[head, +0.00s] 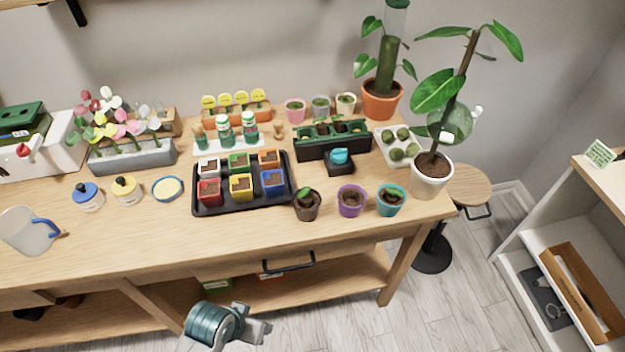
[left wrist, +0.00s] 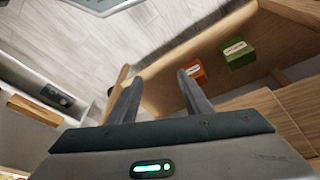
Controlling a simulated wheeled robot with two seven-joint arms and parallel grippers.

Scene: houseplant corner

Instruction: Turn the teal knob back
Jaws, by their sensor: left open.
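The teal knob (head: 339,156) sits on a small black base (head: 341,168) on the wooden table, just in front of a dark green planter of seedlings. My left gripper (head: 262,329) is below and in front of the table's front edge, well away from the knob. In the left wrist view its two fingers (left wrist: 158,82) stand apart with nothing between them. The knob does not show in the left wrist view. My right gripper is in neither view.
The table (head: 130,240) has a drawer handle (head: 289,264) at its front. Brown, purple and teal pots (head: 390,201) stand in front of the knob. A black tray (head: 240,207) of coloured pots is to its left. A tall plant in a white pot (head: 431,182) is to its right.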

